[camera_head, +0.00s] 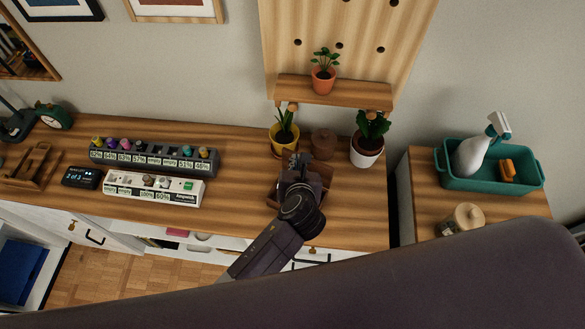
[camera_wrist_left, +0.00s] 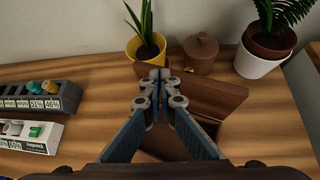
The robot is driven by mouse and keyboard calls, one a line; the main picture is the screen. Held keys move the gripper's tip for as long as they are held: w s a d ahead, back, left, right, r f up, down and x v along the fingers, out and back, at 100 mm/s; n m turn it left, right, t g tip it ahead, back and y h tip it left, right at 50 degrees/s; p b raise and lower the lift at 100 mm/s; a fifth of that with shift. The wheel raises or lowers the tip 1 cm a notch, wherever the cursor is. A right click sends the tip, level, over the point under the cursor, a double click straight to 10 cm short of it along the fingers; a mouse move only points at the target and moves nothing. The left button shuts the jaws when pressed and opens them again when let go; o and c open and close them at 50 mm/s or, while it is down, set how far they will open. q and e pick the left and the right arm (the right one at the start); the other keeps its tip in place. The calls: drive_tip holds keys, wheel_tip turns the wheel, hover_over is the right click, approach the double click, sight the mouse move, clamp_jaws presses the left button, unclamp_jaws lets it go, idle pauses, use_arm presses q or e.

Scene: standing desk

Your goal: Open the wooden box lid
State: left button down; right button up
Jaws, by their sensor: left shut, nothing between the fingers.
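The brown wooden box (camera_head: 320,178) stands on the desk, mostly hidden behind my left gripper (camera_head: 297,163) in the head view. In the left wrist view, a broad brown panel of the box (camera_wrist_left: 212,95) slants to the right of the fingers, and a smaller brown piece shows to their left. The fingers hide the middle of the box, so how far its lid stands open is unclear. My left gripper (camera_wrist_left: 160,80) is shut with nothing in it, its fingertips together over the box. I cannot tell whether they touch it. My right gripper is not in view.
Behind the box stand a yellow plant pot (camera_head: 284,139), a brown lidded pot (camera_head: 323,144) and a white plant pot (camera_head: 366,151). A dark rack (camera_head: 155,160) and a white power strip (camera_head: 155,188) lie to the left. The desk front between strip and box is clear.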

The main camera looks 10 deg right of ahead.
use_arm(q)
drive_tip(key=shift+w+d, duration=0.65)
drive_tip(key=shift+w, duration=0.15)
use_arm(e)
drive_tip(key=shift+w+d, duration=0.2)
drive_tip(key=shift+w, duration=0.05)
use_arm(q)
drive_tip(key=shift+r, duration=0.1)
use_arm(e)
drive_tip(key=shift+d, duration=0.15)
use_arm(q)
drive_tip(key=v, duration=1.2)
